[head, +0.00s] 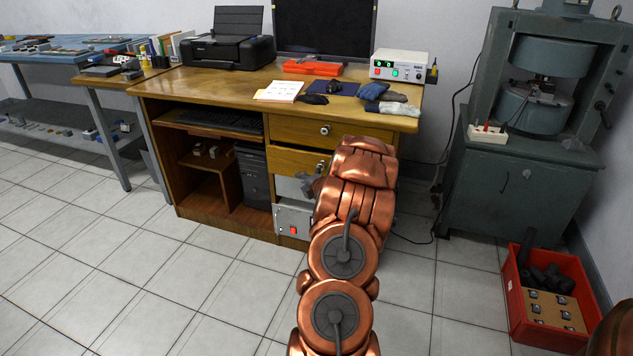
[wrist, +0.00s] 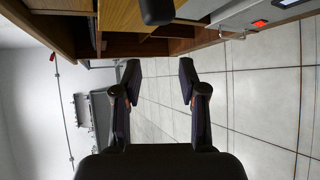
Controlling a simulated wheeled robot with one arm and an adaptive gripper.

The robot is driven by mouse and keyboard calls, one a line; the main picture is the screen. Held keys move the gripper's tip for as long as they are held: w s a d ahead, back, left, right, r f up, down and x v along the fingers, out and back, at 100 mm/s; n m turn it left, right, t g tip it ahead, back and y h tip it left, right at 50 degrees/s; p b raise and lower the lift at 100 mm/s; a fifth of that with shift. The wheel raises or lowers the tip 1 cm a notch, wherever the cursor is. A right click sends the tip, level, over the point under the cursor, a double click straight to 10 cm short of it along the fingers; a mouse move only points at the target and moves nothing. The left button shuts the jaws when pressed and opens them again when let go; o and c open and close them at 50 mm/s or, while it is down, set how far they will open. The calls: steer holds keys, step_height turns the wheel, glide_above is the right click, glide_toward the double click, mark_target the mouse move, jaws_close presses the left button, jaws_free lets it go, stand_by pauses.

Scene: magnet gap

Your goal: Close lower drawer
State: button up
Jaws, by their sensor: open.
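The lower drawer (head: 290,160) is a yellow-brown wooden front in the right part of the desk, with a round metal knob (head: 322,166). My arm hides its right part, and I cannot tell how far out it stands. The upper drawer (head: 300,130) is just above it. My gripper (head: 308,184) is beside the desk front, below the lower drawer's front in the head view. In the wrist view its two dark fingers (wrist: 159,82) are spread apart with nothing between them. Wooden desk parts (wrist: 125,15) cross the top of that view, beyond the fingertips.
A grey box with a red switch (head: 293,228) stands under the drawers; it also shows in the wrist view (wrist: 240,18). A computer tower (head: 254,175) stands left of it. A press (head: 540,120) and a red crate (head: 515,290) are at right. The tiled floor at left is clear.

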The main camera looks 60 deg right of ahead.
mark_target(321, 170)
steer(key=s+d+m+t+h+b, duration=0.1)
steer(key=s, duration=0.1)
steer(key=s+d+r+m+t+h+b, duration=0.1)
steer(key=s+d+b, duration=0.1)
steer(key=s+d+m+t+h+b, duration=0.1)
steer(key=s, duration=0.1)
steer(key=shift+s+d+r+m, duration=0.25)
steer(key=shift+r+m, duration=0.05)
steer(key=shift+d, duration=0.1)
steer(key=shift+b+x, duration=1.05)
steer(key=shift+x, duration=2.7)
steer(key=shift+r, duration=0.1)
steer(key=shift+c, duration=0.4)
jaws_close()
